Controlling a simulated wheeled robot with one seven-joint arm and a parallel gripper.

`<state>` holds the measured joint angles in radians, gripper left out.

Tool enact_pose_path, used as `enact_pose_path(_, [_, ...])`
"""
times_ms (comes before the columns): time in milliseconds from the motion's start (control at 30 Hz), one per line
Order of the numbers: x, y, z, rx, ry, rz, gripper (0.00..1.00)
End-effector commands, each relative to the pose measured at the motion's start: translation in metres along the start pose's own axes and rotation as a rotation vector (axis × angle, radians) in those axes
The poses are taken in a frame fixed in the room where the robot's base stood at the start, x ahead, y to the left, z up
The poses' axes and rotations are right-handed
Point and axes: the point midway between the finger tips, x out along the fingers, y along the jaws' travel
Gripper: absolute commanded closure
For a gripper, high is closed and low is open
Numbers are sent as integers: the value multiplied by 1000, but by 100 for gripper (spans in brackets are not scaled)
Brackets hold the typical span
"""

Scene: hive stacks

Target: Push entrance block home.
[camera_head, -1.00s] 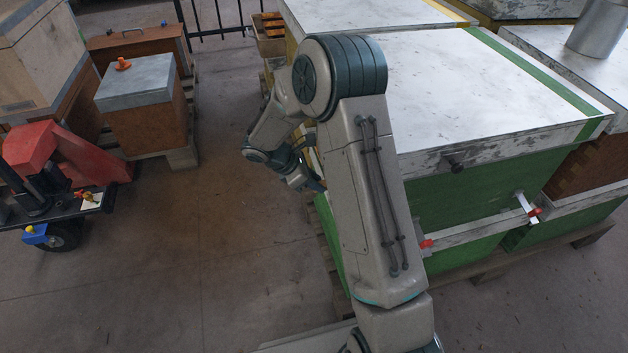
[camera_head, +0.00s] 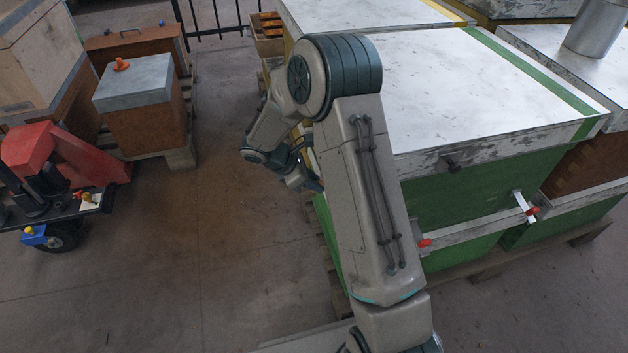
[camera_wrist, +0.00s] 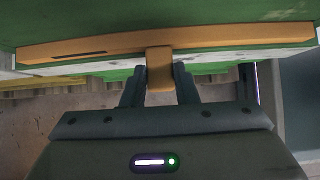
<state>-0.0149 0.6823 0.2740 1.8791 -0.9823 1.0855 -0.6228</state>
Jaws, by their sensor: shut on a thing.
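In the wrist view, the entrance block (camera_wrist: 100,45) is a long orange-brown wooden bar with a dark slot near its left part. It lies along the green hive's face (camera_wrist: 110,22), and I cannot tell how deep it sits. A short tab (camera_wrist: 159,68) sticks out from its middle. My gripper (camera_wrist: 159,80) is shut on this tab, one dark finger on each side. In the head view my gripper (camera_head: 312,182) is at the left side of the green hive (camera_head: 470,190), mostly hidden behind my own arm. The block is hidden there.
The green hive with its white lid (camera_head: 440,90) stands on a wooden pallet, with other hives behind and right. A red pallet jack (camera_head: 60,165) and a small brown hive (camera_head: 145,110) stand at the left. The floor (camera_head: 220,240) between is clear.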

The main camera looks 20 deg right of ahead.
Motion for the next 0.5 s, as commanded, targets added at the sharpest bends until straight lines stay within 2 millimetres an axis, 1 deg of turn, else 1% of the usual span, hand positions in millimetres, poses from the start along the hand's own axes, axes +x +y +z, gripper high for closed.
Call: enact_pose_path(500, [4, 0, 6, 0, 0, 0, 100])
